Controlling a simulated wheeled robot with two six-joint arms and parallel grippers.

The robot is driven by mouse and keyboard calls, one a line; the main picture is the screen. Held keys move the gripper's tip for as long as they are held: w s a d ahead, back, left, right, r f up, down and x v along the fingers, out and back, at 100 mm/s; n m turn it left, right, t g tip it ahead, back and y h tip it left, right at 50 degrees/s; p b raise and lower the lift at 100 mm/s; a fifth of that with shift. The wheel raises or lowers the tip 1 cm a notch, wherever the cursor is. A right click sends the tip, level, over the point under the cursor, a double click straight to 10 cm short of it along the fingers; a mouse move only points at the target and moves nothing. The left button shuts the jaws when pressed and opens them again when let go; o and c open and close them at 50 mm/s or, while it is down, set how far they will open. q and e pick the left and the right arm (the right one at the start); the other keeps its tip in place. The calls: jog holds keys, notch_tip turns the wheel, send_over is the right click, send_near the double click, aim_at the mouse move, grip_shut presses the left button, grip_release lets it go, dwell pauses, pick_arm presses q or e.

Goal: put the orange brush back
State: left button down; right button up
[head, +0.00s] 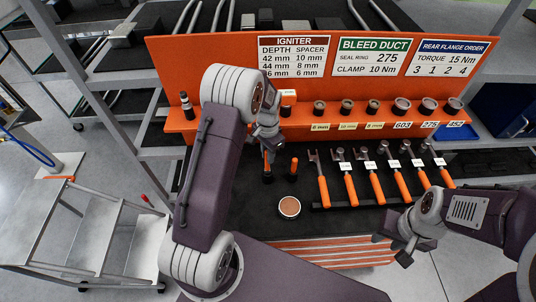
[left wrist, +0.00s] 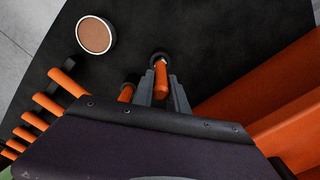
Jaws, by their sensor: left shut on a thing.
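My left gripper (head: 266,150) is shut on the orange brush (head: 266,162) by its handle, above the black mat. In the left wrist view the brush (left wrist: 160,80) lies between my fingers (left wrist: 166,88), its far end at a round black holder (left wrist: 160,55). The holder also shows in the head view (head: 267,178); I cannot tell how deep the brush sits in it. A second orange handle (head: 293,166) stands upright in a black base just right of it, and shows in the left wrist view (left wrist: 126,93). My right gripper (head: 402,244) looks open and empty at the lower right.
A round copper-topped tin (head: 289,207) stands on the mat (head: 245,215) in front. Several orange-handled tools (head: 374,187) lie in a row on the right. An orange panel (head: 220,65) with signs and a ledge of fittings rises behind.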

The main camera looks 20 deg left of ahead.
pick_arm(q)
jog(key=shift+f+b, duration=1.1)
jog(key=shift+f, duration=0.55)
dwell(0.5)
jog(key=c, duration=1.2)
grip_release()
jog(key=shift+c, duration=0.2)
jog(key=shift+w+r, duration=0.1)
jog(key=shift+r, duration=0.2)
notch_tip(320, 180, up, 8)
jog(key=shift+r+b, duration=0.25)
jog(key=shift+b, duration=0.85)
